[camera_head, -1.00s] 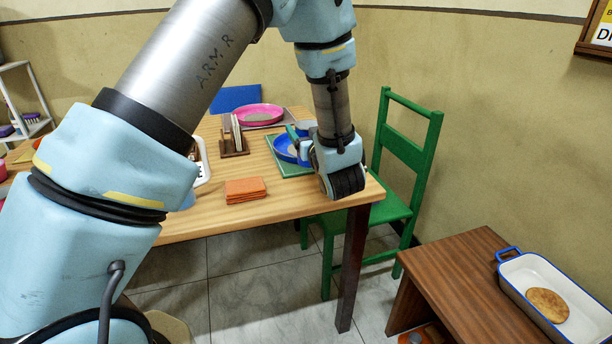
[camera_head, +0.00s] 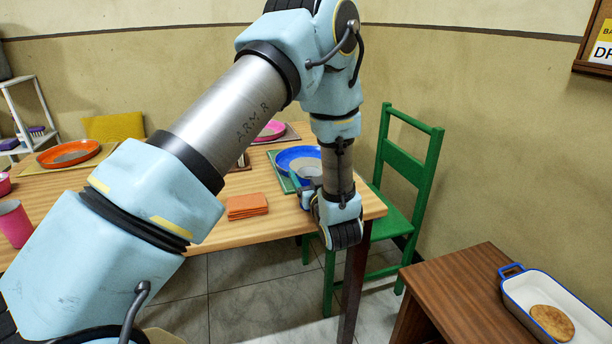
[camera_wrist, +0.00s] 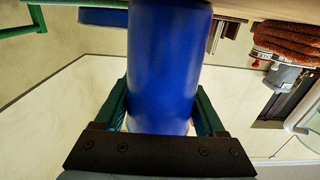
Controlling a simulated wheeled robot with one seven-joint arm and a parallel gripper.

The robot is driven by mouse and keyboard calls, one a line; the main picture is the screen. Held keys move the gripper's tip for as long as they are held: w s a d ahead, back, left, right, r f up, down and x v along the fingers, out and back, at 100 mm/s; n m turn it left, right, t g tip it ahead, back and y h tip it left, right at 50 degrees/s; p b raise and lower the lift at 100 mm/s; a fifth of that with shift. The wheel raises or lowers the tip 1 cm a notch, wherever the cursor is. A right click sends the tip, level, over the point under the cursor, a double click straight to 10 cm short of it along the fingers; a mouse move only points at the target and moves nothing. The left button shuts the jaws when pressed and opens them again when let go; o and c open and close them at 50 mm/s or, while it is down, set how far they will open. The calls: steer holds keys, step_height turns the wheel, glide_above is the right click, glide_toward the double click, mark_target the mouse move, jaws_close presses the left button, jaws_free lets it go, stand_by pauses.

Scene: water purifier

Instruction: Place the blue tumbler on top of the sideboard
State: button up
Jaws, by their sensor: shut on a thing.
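The blue tumbler (camera_wrist: 163,60) fills the middle of the wrist view, between the green fingers of my gripper (camera_wrist: 162,105). My gripper is shut on it. A low brown wooden piece of furniture (camera_head: 455,285), which looks like the sideboard, stands at the lower right, apart from my gripper.
A white baking dish with a blue rim (camera_head: 515,284) holds a round bread (camera_head: 552,322) on the brown top; its left part is bare. A green chair (camera_head: 412,165) stands between table (camera_head: 290,215) and wall. Orange napkins (camera_head: 247,205) and a blue plate (camera_head: 284,158) are on the table.

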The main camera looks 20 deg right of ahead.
steer(key=o, duration=1.4)
steer(key=shift+f, duration=0.1)
steer(key=shift+c, duration=0.2)
